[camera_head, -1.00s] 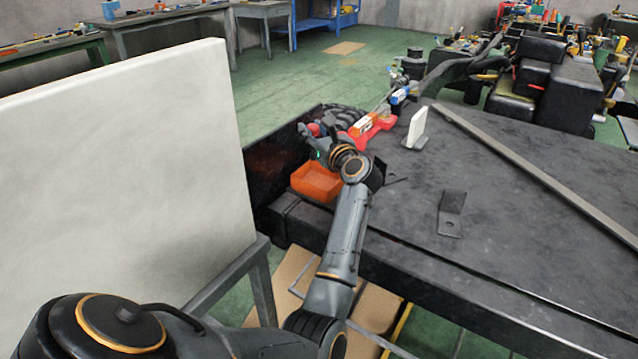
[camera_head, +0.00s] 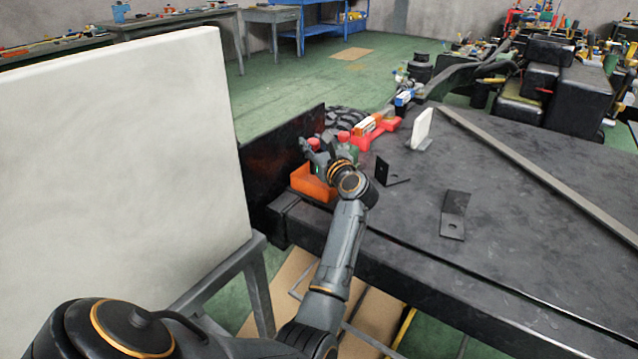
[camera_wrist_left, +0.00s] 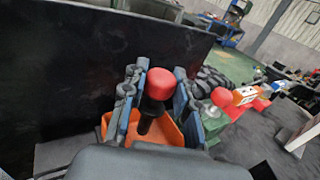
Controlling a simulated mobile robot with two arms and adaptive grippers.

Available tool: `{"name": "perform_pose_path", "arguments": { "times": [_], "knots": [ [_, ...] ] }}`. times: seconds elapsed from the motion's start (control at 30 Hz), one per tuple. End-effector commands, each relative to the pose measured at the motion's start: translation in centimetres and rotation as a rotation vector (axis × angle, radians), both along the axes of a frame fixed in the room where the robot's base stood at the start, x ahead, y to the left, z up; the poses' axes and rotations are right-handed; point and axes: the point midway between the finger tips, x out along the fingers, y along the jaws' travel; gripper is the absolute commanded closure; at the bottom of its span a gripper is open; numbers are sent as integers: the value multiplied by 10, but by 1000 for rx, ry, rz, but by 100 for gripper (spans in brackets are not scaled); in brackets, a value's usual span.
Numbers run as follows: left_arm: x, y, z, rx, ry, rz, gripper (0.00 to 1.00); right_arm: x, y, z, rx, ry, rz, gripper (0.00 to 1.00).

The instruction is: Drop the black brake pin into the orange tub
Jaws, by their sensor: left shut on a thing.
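The orange tub (camera_head: 306,185) stands at the left end of the dark bench, partly hidden by my left gripper (camera_head: 319,153). In the left wrist view, the tub (camera_wrist_left: 172,134) lies below and behind the fingers. My left gripper (camera_wrist_left: 157,104) is shut on the black brake pin (camera_wrist_left: 147,118), a dark shaft with a red rounded head above it. The pin is nearly upright and appears over the tub. Its lower end is hidden by the gripper body. My right gripper is not in view.
A second red knob (camera_head: 344,136) stands just beyond the gripper. A dark upright panel (camera_head: 285,155) borders the tub on the left. A red and orange part (camera_head: 375,128) lies behind, and black angle brackets (camera_head: 453,215) lie on the bench. A large white board (camera_head: 120,170) stands at left.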

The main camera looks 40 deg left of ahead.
Motion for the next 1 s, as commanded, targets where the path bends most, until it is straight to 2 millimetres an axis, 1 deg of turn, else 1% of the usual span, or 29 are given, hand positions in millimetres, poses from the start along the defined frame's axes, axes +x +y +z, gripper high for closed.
{"name": "perform_pose_path", "arguments": {
  "times": [0.03,0.07,0.1,0.17,0.2,0.47,0.57,0.67,0.8,0.9,1.0],
  "knots": [
    [0,0,1,1,0,0,100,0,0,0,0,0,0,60],
    [0,0,1,1,0,0,67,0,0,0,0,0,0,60],
    [0,0,1,1,0,0,59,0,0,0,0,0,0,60],
    [0,0,1,1,0,0,46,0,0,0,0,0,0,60],
    [0,0,1,1,0,0,44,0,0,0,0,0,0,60],
    [0,0,0,-1,1,0,44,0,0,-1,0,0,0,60],
    [-2,-6,-1,-1,0,-1,44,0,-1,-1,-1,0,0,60],
    [-7,-19,-1,-1,0,-2,44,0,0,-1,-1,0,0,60],
    [-17,-42,-1,-3,-1,-2,44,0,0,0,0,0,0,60],
    [-24,-55,-1,-1,0,-1,44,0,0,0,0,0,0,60],
    [-28,-64,0,-1,0,-1,44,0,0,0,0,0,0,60]
  ]
}}
